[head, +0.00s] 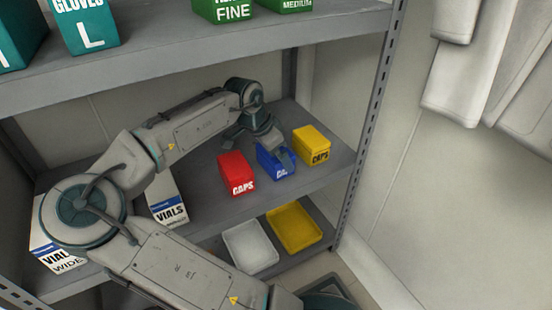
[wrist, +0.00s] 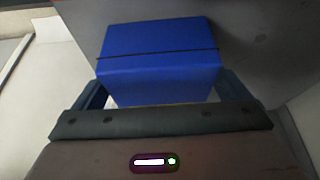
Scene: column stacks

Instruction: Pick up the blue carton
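The blue carton (head: 269,167) stands on the middle shelf between a red carton and a yellow carton in the head view, its label partly hidden. My gripper (head: 275,151) reaches down over it from behind. In the wrist view the blue carton (wrist: 158,68) fills the room between the fingers of my gripper (wrist: 161,84). One finger lies against each side of it, with no clear gap at the tips. The carton seems to be at shelf level; I cannot see whether its base touches the shelf.
The red CAPS carton (head: 237,175) is close on the left, the yellow CAPS carton (head: 311,146) close on the right. A VIALS carton (head: 168,211) stands farther left. The upper shelf (head: 180,68) hangs over my arm. White (head: 251,246) and yellow (head: 294,228) trays lie below.

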